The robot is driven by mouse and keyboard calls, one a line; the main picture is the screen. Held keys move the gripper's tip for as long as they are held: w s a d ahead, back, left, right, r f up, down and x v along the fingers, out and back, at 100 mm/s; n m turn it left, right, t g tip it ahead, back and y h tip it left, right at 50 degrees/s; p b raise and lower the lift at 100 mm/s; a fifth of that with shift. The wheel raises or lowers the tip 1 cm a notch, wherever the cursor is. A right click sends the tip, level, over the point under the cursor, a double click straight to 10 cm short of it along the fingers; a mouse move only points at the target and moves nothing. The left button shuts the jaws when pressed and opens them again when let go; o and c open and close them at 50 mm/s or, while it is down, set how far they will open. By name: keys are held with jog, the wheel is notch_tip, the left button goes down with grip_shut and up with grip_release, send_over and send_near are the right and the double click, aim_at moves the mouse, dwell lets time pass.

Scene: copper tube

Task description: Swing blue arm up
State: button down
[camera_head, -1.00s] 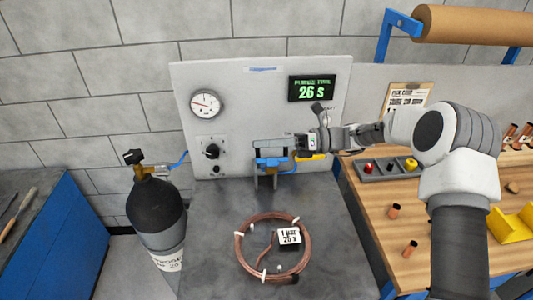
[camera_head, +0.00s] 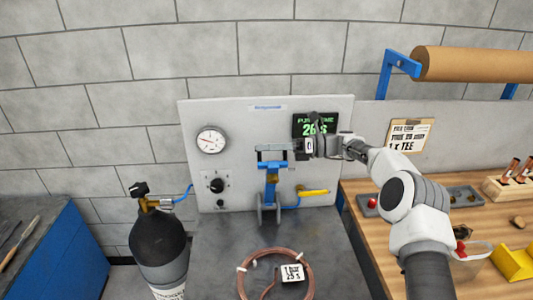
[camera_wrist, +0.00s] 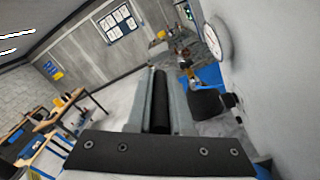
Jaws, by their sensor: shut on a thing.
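The blue arm (camera_head: 271,186) stands roughly upright in front of the grey panel, rising from a grey bracket (camera_head: 268,212) at the bench. Its upper end meets my gripper (camera_head: 272,151), which reaches in from the right. In the wrist view, my gripper's two grey fingers (camera_wrist: 160,110) lie on either side of a dark bar (camera_wrist: 160,105), which looks like the arm's grip. My gripper is shut on it. Part of the arm's top is hidden by the fingers.
A copper coil (camera_head: 243,281) lies in front. A gas cylinder (camera_head: 160,242) stands left.

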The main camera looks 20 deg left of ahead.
jog(key=shift+w+a, duration=0.3)
jog(key=shift+w, duration=0.3)
jog(key=c, duration=0.8)
grip_release()
jog(key=shift+w, duration=0.1)
jog(key=shift+r, duration=0.1)
jog(key=v, duration=0.7)
jog(key=shift+d+b, duration=0.2)
jog(key=shift+b, duration=0.25)
